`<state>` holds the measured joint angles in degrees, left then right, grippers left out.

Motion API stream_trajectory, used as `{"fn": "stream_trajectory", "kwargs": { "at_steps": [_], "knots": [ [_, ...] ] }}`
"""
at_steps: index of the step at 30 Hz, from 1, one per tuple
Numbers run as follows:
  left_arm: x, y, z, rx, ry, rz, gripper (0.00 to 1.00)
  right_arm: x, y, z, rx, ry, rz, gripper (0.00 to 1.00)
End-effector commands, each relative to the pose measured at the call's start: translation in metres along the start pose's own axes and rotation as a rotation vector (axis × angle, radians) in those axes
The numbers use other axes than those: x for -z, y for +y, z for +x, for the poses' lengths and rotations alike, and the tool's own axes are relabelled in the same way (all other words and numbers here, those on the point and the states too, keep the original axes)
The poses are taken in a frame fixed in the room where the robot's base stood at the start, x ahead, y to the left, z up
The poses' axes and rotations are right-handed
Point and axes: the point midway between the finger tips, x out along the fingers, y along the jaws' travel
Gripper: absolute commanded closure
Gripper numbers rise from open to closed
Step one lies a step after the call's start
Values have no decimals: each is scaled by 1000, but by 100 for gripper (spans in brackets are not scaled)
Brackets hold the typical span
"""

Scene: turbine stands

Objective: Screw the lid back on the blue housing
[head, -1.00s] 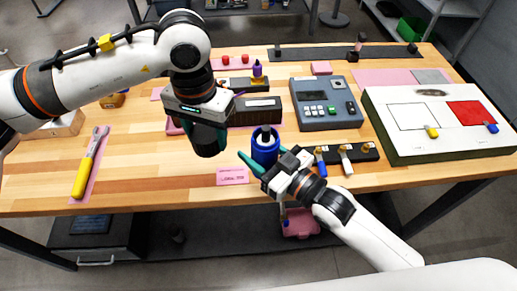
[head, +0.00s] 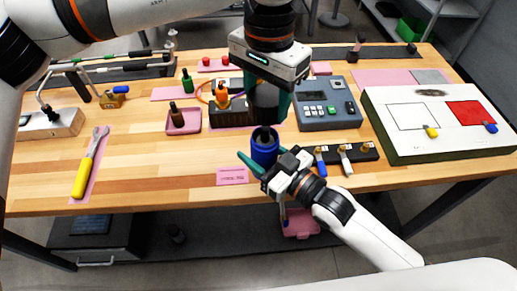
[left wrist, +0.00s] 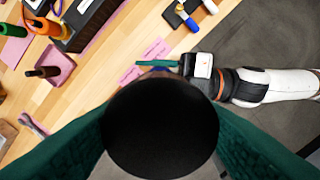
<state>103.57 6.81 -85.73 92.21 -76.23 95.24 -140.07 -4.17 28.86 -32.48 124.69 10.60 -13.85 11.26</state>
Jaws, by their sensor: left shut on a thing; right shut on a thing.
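The blue housing (head: 264,152) stands upright near the table's front edge, with a dark stem on its top. My right gripper (head: 257,163) is shut around the housing's lower body from the front right. My left gripper (head: 270,108) is shut on the black lid (head: 264,100) and holds it just above the housing, slightly behind or over the stem. In the left wrist view the lid (left wrist: 161,128) fills the lower middle between the green fingers and hides most of the housing. Whether lid and stem touch cannot be told.
A pink label (head: 232,176) lies left of the housing. A black rack with small tools (head: 346,157) is close at right, and a grey keypad box (head: 325,104) is behind. A yellow wrench (head: 85,172) lies at left. The table between is clear.

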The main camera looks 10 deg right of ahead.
Motion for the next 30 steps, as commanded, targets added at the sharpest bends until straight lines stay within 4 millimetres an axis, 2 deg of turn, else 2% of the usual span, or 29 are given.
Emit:
{"fn": "stream_trajectory", "kwargs": {
  "at_steps": [14, 30],
  "knots": [
    [0, 1, 37, 0, 1, -1, 69, -2, 0, 0, 0, -5, -1, 95],
    [1, 0, 38, -1, -1, -1, 69, -2, 0, 0, 0, -5, -1, 95]
  ]
}}
